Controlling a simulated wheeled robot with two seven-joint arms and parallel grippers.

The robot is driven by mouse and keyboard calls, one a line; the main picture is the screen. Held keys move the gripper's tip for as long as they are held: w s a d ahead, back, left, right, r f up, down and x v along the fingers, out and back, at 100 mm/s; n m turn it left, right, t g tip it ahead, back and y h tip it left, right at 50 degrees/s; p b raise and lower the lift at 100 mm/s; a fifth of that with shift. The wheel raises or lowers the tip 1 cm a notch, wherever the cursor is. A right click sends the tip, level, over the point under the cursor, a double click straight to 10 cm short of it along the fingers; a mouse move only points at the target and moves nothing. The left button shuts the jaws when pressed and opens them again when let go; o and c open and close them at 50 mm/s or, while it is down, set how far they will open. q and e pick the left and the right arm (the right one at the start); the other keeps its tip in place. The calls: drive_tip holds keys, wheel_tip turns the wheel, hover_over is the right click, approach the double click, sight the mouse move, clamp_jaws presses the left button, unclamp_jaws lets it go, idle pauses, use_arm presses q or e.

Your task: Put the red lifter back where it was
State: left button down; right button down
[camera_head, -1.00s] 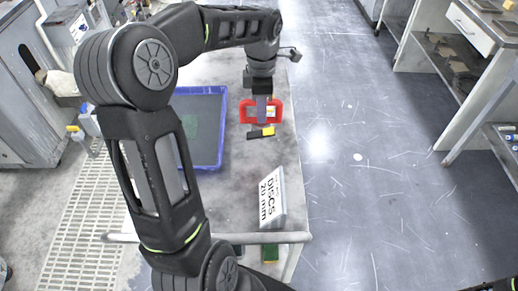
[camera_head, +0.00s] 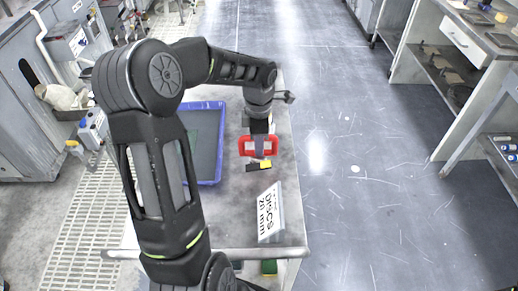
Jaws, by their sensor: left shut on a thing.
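The red lifter (camera_head: 244,146) is a red frame-like piece in the head view, at the right part of the table. My left gripper (camera_head: 260,150) comes down over it from above and is shut on it. A black and yellow piece (camera_head: 258,166) shows just in front of the lifter; I cannot tell whether it touches it. Whether the lifter rests on the table or hangs above it is not clear. My right gripper is not in view.
A blue-rimmed tray (camera_head: 222,142) lies left of the lifter, partly behind my left arm. A sign reading "DISCS 20 mm" (camera_head: 269,214) stands nearer on the table (camera_head: 285,160). A rail (camera_head: 270,254) runs along the near edge. Open floor lies to the right.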

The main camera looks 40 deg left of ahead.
use_arm(q)
wheel_tip(320, 180, down, 2)
drive_tip(key=shift+f, duration=0.25)
drive_tip(key=shift+f, duration=0.15)
drive_tip(key=c, duration=1.3)
unclamp_jaws()
drive_tip(key=shift+r, duration=0.55)
wheel_tip(320, 180, up, 11)
drive_tip(key=shift+r+b, duration=0.1)
drive_tip(key=shift+b, duration=0.55)
